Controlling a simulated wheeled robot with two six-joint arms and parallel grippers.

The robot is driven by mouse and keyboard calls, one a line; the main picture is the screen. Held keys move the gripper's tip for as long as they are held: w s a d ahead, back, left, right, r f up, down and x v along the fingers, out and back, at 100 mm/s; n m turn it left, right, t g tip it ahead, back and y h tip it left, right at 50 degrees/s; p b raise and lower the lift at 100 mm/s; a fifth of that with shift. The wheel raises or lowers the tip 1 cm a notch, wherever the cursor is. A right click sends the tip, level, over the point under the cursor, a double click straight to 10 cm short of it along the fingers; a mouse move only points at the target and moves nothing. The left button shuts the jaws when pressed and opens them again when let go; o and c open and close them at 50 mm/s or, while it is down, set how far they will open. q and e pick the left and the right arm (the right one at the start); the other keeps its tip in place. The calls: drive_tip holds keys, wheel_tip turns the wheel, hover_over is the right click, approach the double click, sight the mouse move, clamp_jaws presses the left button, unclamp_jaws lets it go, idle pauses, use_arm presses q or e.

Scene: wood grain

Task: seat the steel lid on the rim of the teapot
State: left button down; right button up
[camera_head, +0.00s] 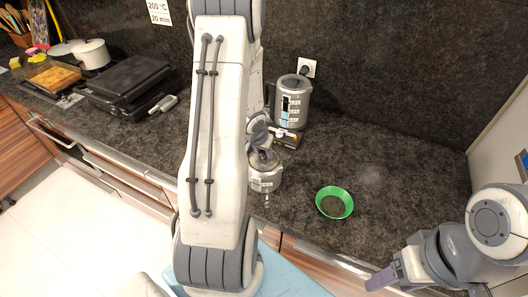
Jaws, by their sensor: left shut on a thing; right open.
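The steel teapot (266,183) stands upright on the dark counter, just right of my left arm, which hides part of it. My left gripper (262,146) is directly above the teapot's mouth and is shut on the steel lid (264,159), which shows only as a small round shape. The lid is at or just above the rim; I cannot tell whether it touches it. My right gripper (384,280) is open and empty at the lower right, by the counter's front edge.
A green bowl (346,206) with dark contents sits right of the teapot. A steel kettle (293,104) stands behind it, near a wall socket (307,67). A black grill (128,82) and white pot (93,54) are at the left. The right part of the counter is clear.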

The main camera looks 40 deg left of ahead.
idle(0.4)
use_arm(q)
drive_tip(key=shift+c, duration=2.4)
unclamp_jaws()
drive_tip(key=p+v, duration=0.6)
drive_tip(key=v, duration=0.4)
drive_tip(key=shift+r, duration=0.25)
